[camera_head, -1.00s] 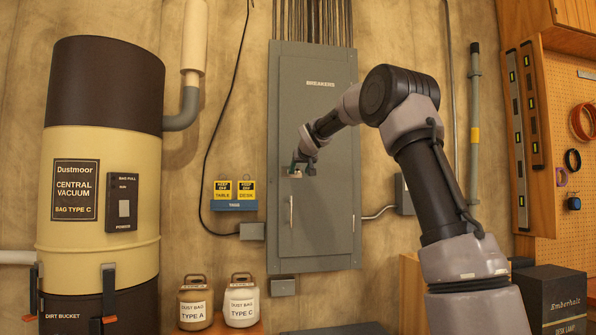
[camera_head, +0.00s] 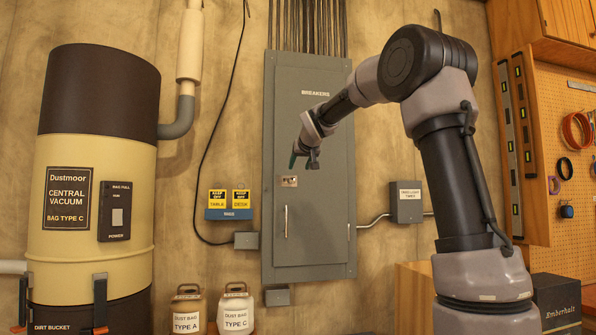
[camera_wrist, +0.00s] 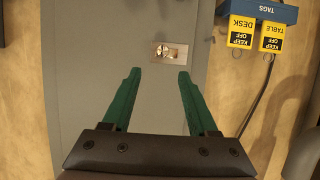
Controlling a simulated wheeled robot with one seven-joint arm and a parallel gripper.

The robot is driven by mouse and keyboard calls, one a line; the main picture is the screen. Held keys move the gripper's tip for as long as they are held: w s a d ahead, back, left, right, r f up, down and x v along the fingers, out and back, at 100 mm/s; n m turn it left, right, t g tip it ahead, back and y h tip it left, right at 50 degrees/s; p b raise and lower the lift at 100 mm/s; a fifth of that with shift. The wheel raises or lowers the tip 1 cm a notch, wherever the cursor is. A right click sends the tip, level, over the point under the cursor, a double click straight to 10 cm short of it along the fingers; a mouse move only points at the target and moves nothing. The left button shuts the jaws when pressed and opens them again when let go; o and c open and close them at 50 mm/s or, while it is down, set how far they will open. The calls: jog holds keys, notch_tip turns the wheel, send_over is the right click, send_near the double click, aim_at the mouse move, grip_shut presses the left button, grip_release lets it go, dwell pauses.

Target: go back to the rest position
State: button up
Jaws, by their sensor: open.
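My gripper (camera_head: 305,158) is in front of the grey breaker panel (camera_head: 310,240), raised a little above the small metal lock plate (camera_head: 289,181) on its door. In the wrist view its two green fingers (camera_wrist: 155,100) are spread apart with nothing between them. The lock plate also shows in the wrist view (camera_wrist: 169,52), beyond the fingertips. The panel door looks shut, with a long handle (camera_head: 286,222) below the plate.
A blue rack with yellow tags (camera_head: 229,213) hangs left of the panel. A large central vacuum (camera_head: 92,190) stands at left, with dust bag canisters (camera_head: 236,312) beside it. A grey box (camera_head: 406,201) and a pegboard (camera_head: 565,130) are at right.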

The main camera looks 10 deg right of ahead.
jog(key=shift+s, duration=0.1)
dwell(0.4)
jog(key=s+f+m+g, duration=0.1)
jog(key=s+f, duration=0.6)
jog(key=s, duration=0.7)
jog(key=s+d+f+m+g+y, duration=0.1)
jog(key=s+f+g, duration=0.2)
jog(key=s+f, duration=0.4)
jog(key=s+d+f+m+g+y, duration=0.1)
jog(key=s+f, duration=0.7)
jog(key=s, duration=1.3)
jog(key=shift+s+m+g, duration=0.3)
jog(key=shift+m+g, duration=0.3)
jog(key=shift+g, duration=0.2)
